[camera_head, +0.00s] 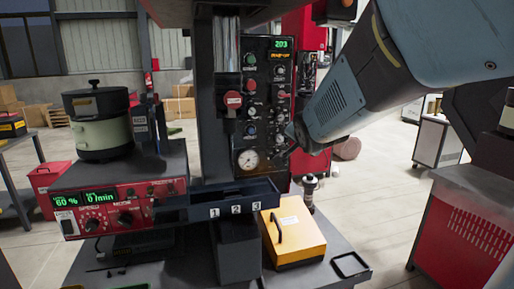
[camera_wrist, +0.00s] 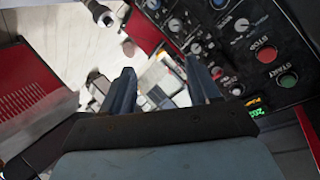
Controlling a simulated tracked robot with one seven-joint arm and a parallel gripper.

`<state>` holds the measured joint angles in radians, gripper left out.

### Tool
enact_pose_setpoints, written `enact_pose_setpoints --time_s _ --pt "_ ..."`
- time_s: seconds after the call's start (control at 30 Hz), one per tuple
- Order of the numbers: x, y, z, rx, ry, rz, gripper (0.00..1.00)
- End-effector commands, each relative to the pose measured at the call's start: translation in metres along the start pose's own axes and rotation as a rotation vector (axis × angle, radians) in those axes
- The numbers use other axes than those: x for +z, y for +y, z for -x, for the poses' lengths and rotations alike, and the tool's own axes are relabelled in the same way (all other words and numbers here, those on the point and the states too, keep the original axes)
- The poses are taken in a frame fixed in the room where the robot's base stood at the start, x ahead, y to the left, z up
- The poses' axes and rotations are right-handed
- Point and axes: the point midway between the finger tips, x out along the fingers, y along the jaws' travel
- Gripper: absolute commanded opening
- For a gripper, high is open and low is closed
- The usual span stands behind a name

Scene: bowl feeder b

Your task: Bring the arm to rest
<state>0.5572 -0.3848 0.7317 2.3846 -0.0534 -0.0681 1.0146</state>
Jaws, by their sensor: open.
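My arm (camera_head: 400,70) comes in from the upper right in the head view, a blue-grey link slanting down to the left. Its end is beside the right edge of the dark control panel (camera_head: 265,100), in front of it in the picture; whether it touches cannot be told. In the wrist view my gripper (camera_wrist: 160,75) has its two fingers apart with nothing between them. The panel, with its START and STOP buttons (camera_wrist: 288,80), is to the right of the fingers there. The fingertips are hard to make out in the head view.
A bowl feeder (camera_head: 100,120) stands left on a red control unit (camera_head: 120,205) reading 60 % and 0 /min. A tray numbered 1, 2, 3 (camera_head: 235,200) is at the centre, with a yellow box (camera_head: 292,238) to its right. A red cabinet (camera_head: 465,235) stands at right.

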Motion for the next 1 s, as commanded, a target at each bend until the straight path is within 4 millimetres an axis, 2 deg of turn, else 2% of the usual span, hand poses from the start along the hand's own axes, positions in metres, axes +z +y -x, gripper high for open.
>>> enact_pose_setpoints --time_s 0.03,0.3,0.6,0.8,1.0 --pt "-0.001 0.01 0.015 0.042 -0.01 0.058 0.61" --pt "-0.002 0.079 0.092 0.24 -0.167 0.338 0.61" --pt "0.018 0.148 0.177 0.275 -0.467 0.563 0.61" --pt "0.029 0.171 0.205 0.238 -0.59 0.635 0.61" --pt "0.031 0.175 0.209 0.231 -0.613 0.647 0.61"
